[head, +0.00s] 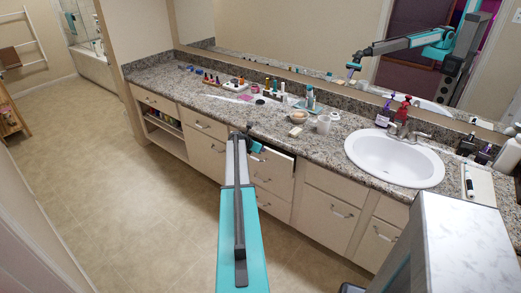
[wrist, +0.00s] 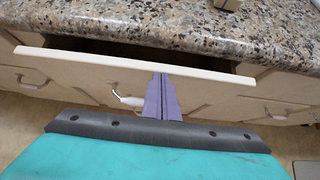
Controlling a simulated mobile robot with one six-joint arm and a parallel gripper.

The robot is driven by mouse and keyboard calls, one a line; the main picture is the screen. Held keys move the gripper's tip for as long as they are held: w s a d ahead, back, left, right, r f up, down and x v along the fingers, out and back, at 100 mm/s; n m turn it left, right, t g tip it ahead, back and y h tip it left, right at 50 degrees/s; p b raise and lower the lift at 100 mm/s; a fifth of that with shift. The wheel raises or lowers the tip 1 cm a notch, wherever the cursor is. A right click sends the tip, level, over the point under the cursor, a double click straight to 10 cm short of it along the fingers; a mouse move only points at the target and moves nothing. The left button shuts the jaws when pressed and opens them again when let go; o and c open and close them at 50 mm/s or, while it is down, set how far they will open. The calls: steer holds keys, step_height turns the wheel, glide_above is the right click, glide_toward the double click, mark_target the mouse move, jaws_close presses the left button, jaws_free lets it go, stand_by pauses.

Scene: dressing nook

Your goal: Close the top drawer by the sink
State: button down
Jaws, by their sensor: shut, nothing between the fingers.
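The top drawer (wrist: 85,76) left of the sink (head: 395,160) is pulled open, with a dark gap behind its front in the wrist view. In the head view the drawer (head: 279,158) sticks out from under the counter, partly hidden by my arm. Its pale curved handle (wrist: 127,100) shows just left of my fingers. My gripper (wrist: 160,76) is shut and empty, its fingertips at the drawer front just below the top edge. I cannot tell whether they touch it.
The tiled floor (head: 110,190) at left is clear. A marble-topped block (head: 465,245) stands at right.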

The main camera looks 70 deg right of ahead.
steer(key=shift+a, duration=0.15)
steer(key=a+f+b+v, duration=0.1)
steer(key=f+b+v, duration=0.1)
steer(key=v, duration=1)
steer(key=shift+w+a+r, duration=0.3)
steer(key=shift+w+a, duration=0.05)
steer(key=shift+a, duration=0.25)
